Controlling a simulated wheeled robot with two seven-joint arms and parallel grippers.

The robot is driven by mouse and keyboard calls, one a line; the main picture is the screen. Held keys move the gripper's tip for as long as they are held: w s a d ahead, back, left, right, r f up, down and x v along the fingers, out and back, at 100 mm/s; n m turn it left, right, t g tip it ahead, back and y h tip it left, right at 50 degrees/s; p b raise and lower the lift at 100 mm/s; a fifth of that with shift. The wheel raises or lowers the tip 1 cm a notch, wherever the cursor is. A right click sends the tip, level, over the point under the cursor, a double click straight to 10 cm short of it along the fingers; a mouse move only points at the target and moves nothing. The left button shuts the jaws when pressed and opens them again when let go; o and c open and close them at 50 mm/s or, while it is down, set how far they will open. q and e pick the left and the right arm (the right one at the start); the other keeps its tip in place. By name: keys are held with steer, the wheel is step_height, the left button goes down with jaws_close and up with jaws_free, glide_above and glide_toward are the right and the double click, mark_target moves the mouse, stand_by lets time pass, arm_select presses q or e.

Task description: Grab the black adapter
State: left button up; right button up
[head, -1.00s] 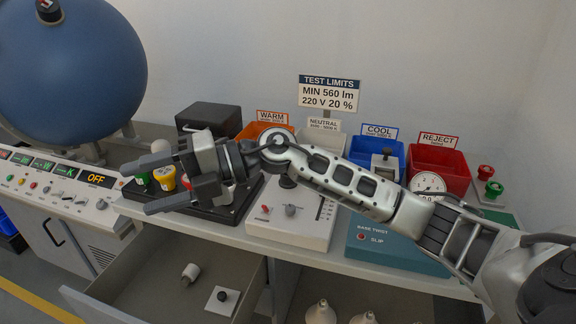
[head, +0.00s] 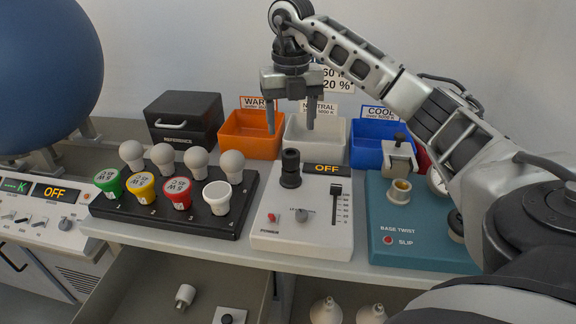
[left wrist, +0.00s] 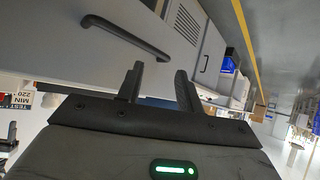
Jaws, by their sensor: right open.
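A black cylindrical piece (head: 290,168), which looks like the black adapter, stands upright on the white control box (head: 275,235) in the middle of the bench. My right gripper (head: 291,128) points down above and slightly behind it in the picture, open, with nothing between the fingers. The gap between the fingertips and the black piece is hard to judge. My left gripper (left wrist: 160,70) shows only in the left wrist view, with its fingers apart and empty, in front of a grey cabinet with a black handle (left wrist: 125,36).
A black rack (head: 120,212) with white bulbs and coloured bases is left of the box. A teal base-twist unit (head: 415,250) is right. Orange (head: 250,150), white and blue bins stand behind. An open drawer (head: 130,300) below holds small parts.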

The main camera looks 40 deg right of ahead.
mark_target(291, 153)
step_height(291, 153, down, 9)
steer(key=shift+d+f+p, duration=0.1)
steer(key=shift+p, duration=0.2)
steer(key=shift+c, duration=0.3)
steer(key=c, duration=1)
